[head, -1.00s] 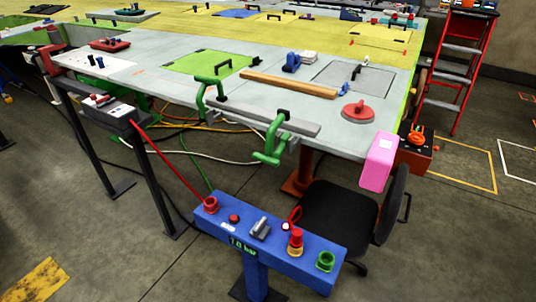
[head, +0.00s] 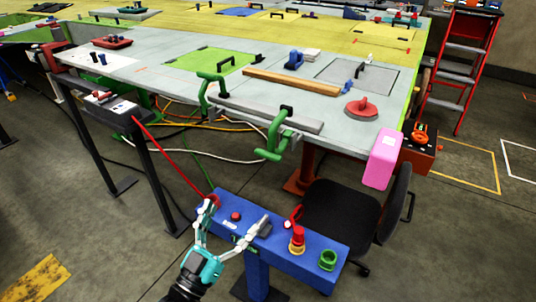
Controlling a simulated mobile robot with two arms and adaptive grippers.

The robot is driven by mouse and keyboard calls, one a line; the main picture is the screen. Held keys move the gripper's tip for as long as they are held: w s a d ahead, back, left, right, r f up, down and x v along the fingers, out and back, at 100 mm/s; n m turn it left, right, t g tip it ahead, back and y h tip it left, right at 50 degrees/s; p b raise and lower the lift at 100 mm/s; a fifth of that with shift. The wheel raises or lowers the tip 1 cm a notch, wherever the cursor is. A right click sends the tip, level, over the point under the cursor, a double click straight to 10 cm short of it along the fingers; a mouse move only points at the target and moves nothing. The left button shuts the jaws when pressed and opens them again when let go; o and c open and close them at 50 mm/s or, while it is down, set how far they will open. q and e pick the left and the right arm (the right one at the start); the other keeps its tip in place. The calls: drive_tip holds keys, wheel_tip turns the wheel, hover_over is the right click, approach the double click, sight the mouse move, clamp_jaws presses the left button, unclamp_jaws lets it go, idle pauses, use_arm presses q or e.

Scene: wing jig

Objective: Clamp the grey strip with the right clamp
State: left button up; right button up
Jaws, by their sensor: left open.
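The left clamp (head: 211,92) is also green and stands at the strip's left end. I cannot tell whether either clamp is tight. My left gripper (head: 234,217) is open, its fingers spread over the left part of the blue control panel, well below and in front of the strip. My right gripper is not in view.
The blue panel (head: 285,255) on a post carries red, grey and green controls. A red hose (head: 170,158) runs from the panel to a box at left.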

sight(266, 157)
use_arm(q)
drive_tip(key=p+x, duration=0.1)
drive_tip(key=x, duration=0.5)
drive_tip(key=p+x, duration=0.2)
drive_tip(key=x, duration=0.3)
drive_tip(key=p+x, duration=0.1)
drive_tip(key=x, duration=0.5)
drive_tip(key=shift+w+d+r, duration=0.1)
drive_tip(key=shift+d+r, duration=0.05)
drive_tip(key=shift+r, duration=0.3)
drive_tip(key=shift+c, duration=0.4)
drive_tip(key=c, duration=1.6)
